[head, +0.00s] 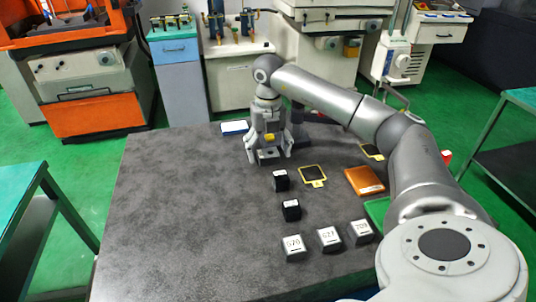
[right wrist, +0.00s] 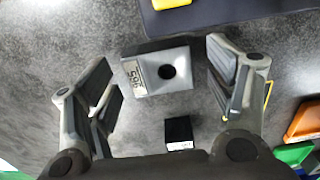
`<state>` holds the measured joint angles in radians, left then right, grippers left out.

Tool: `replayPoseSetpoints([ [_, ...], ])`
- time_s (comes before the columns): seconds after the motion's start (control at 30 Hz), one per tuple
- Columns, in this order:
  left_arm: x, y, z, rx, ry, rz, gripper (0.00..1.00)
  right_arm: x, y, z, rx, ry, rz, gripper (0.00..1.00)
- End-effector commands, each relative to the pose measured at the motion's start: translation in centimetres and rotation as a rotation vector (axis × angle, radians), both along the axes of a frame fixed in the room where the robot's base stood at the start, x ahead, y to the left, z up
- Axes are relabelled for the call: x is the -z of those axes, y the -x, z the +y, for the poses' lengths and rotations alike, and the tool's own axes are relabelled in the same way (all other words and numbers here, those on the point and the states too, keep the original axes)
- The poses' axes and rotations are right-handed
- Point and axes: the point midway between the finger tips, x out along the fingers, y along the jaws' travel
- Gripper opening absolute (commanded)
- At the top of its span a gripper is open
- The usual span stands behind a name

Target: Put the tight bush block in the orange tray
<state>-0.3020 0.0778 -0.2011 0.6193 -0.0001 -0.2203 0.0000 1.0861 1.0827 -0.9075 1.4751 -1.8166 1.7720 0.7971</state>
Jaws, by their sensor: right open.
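A grey block with a round dark hole and a pale number label (right wrist: 150,65) lies on the dark table in the right wrist view. Its number seems to read 595. In the head view this block (head: 268,153) shows partly, under my right gripper (head: 268,160). The right gripper is open, with one finger on each side of the block, in the wrist view (right wrist: 165,95). I cannot tell whether the fingers touch it. The orange tray (head: 365,181) lies at the table's right side; its edge shows in the wrist view (right wrist: 304,122). My left gripper is not in view.
Two black blocks (head: 281,181) (head: 291,211) and three numbered grey blocks (head: 329,239) stand nearer the front. A yellow-edged dark pad (head: 312,173) lies left of the orange tray. A green tray (head: 376,209) is partly hidden by my right arm. The table's left half (head: 180,210) is clear.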

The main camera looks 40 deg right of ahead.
Motion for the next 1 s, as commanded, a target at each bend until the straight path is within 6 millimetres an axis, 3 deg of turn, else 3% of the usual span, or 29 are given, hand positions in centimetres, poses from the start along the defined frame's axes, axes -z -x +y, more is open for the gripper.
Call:
replayPoseSetpoints([
  [0.23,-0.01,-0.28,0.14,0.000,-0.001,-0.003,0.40,0.23,-0.02,-0.01,0.000,0.000,-0.001,0.77],
  [0.8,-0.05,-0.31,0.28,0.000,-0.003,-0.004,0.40,0.06,-0.06,-0.02,0.000,0.000,-0.004,0.05],
  [1.0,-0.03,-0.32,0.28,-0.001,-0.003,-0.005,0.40,0.03,-0.06,-0.01,0.000,0.000,-0.004,0.03],
])
